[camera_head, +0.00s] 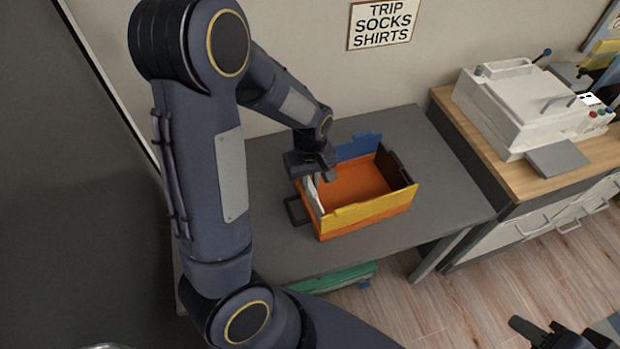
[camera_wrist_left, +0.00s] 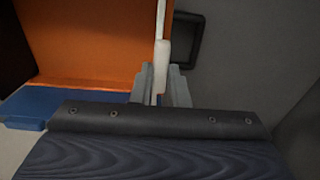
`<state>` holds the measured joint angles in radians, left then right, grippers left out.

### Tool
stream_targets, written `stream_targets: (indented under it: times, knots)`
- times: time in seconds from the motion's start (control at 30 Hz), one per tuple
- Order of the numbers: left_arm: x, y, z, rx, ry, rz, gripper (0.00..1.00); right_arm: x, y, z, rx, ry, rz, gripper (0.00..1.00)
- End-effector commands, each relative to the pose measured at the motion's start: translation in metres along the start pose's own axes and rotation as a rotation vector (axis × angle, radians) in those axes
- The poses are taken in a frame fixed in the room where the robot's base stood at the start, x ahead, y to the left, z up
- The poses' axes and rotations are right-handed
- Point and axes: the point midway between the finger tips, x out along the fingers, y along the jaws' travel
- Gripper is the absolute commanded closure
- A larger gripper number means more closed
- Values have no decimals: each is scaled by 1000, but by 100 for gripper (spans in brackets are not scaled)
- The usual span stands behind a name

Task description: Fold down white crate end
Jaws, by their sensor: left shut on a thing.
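The crate has an orange floor (camera_head: 358,184), a yellow near side (camera_head: 372,207), a blue far side (camera_head: 358,146) and a dark right end (camera_head: 393,170). Its white end (camera_head: 316,197) stands roughly upright at the left. My left gripper (camera_head: 314,176) is over this end, shut on its top edge. In the left wrist view the white end (camera_wrist_left: 161,30) shows edge-on as a thin strip between the fingers (camera_wrist_left: 160,88). My right gripper (camera_head: 548,335) is partly in view at the bottom right, away from the crate; its jaws are unclear.
The crate stands on a grey table (camera_head: 440,175) with free room to its right. A black loop handle (camera_head: 296,211) juts out at its left. A white machine (camera_head: 520,105) stands on a wooden counter at the right. A green object (camera_head: 335,277) is below the table.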

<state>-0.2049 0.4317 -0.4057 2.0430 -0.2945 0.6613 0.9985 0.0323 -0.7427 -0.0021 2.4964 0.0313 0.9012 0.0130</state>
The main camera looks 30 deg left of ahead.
Motion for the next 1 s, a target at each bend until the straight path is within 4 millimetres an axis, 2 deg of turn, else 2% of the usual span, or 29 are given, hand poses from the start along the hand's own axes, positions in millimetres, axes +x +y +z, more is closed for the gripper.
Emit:
stream_targets:
  times: [0.43, 0.7, 1.0]
  knots:
    - [-3, 9, 0, 4, 0, -68, 100, -9, -4, -4, 0, 0, 0, 64]
    - [0, 32, 0, 4, 2, -250, 100, -23, -10, -12, 0, 0, 0, 64]
    - [10, 57, 0, 3, 3, -462, 100, -26, -12, -13, 0, 0, 0, 64]
